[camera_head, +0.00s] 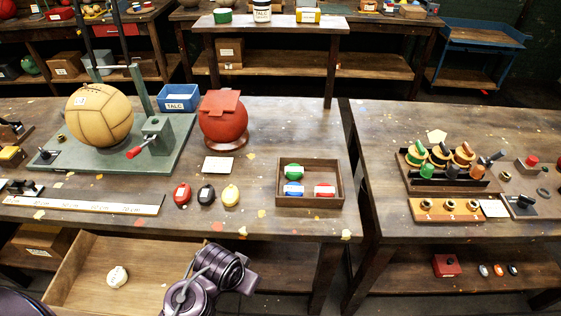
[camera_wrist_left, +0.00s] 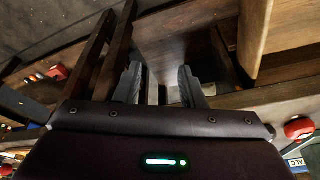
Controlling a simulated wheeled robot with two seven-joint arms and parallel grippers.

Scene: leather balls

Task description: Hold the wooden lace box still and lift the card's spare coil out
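The open wooden box (camera_head: 300,202) stands on the left workbench, near its right end. In it lie a green coil (camera_head: 293,171), a blue coil (camera_head: 293,188) and a red coil (camera_head: 324,190), each with a white band or label. I cannot tell which is the spare coil of the card. My left gripper (camera_wrist_left: 160,88) shows in the left wrist view, with its two fingers apart and nothing between them. Dark wooden boards and gaps lie beyond the fingers. Neither gripper shows in the head view; only my purple arm links do, at the bottom.
Red, black and yellow round pieces (camera_head: 206,194) lie left of the box. A red ball (camera_head: 223,122) and a tan ball (camera_head: 98,115) on a green stand are behind. An open drawer (camera_head: 75,272) juts out below the bench. A gap separates the right bench (camera_head: 385,190).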

